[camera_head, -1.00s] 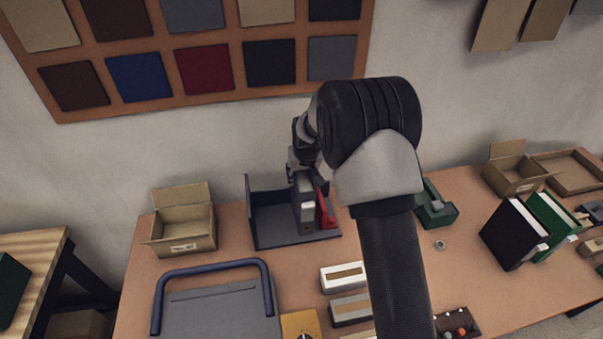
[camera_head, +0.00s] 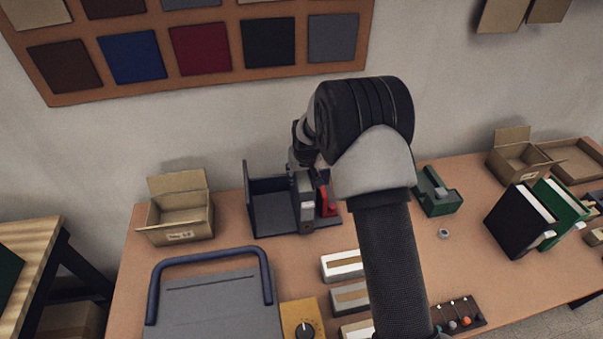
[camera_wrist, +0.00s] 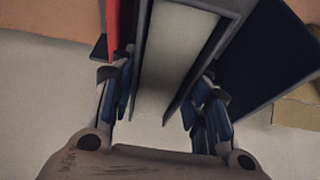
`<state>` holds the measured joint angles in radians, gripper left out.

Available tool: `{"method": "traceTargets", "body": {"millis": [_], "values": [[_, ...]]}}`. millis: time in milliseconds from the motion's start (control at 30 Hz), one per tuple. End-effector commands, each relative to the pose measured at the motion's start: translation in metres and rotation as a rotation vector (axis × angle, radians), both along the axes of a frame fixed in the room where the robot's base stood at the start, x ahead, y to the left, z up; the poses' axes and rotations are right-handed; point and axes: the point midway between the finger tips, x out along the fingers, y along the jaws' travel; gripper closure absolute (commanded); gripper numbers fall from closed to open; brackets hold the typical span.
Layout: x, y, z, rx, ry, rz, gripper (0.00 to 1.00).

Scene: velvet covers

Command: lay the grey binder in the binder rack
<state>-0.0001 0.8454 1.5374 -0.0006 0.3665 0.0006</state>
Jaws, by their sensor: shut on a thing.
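The grey binder (camera_head: 306,208) stands upright in the dark binder rack (camera_head: 274,215), beside a red upright piece (camera_head: 328,200). My gripper (camera_head: 305,172) is above and behind it, partly hidden by my arm in the head view. In the wrist view the grey binder (camera_wrist: 172,60) lies between the two blue-padded fingers of my gripper (camera_wrist: 160,100), which are shut on it. The red piece (camera_wrist: 117,25) is on its left there, and the rack's dark side wall (camera_wrist: 265,60) on its right. Whether the binder's lower edge touches the rack floor is hard to tell.
An open cardboard box (camera_head: 178,217) stands left of the rack. A grey guillotine-like board with a blue handle (camera_head: 215,300) lies in front. White boxes (camera_head: 342,265) lie before the rack. A green tape dispenser (camera_head: 437,195) and black and green binders (camera_head: 520,222) stand to the right.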

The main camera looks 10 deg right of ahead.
Motion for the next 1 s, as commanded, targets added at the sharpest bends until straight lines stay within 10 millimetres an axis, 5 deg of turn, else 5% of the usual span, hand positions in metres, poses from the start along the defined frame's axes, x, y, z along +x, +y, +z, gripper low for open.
{"method": "traceTargets", "body": {"millis": [367,400,733,1000], "values": [[0.0011,0.0000,-0.0021,0.000,-0.004,0.000,1.00],[0.0011,0.0000,-0.0021,0.000,-0.004,0.000,0.56],[0.0006,0.0000,-0.0029,0.000,-0.002,0.000,0.34],[-0.0006,0.0000,-0.0044,0.000,0.002,0.000,0.34]]}}
